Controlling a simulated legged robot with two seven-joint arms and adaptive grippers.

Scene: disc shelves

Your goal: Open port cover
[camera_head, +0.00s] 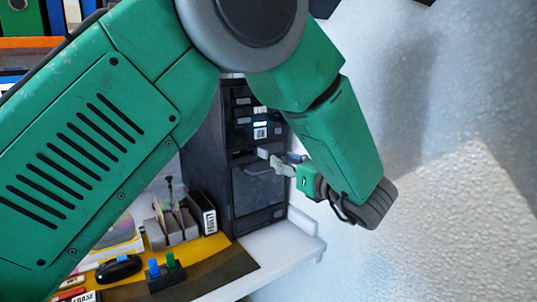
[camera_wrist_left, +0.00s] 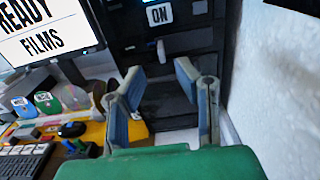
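A dark grey computer tower (camera_head: 218,150) stands on the white desk against the wall. Its front has a lower flap with a handle bar, which looks like the port cover (camera_head: 250,188) and appears closed. My left gripper (camera_head: 274,159) is in front of the tower, at the height of the flap's upper edge. In the left wrist view its two fingers (camera_wrist_left: 160,72) are spread with nothing between them, and the dark tower front (camera_wrist_left: 165,103) shows behind. I cannot tell whether a finger touches the flap. My right gripper is not in view.
An "ON" label (camera_wrist_left: 158,15) sits on the tower's upper front. The desk left of the tower holds a black mouse (camera_head: 119,268), a file rack (camera_head: 180,222) and a monitor (camera_wrist_left: 45,35). A textured pale wall (camera_head: 450,130) is close on the right.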

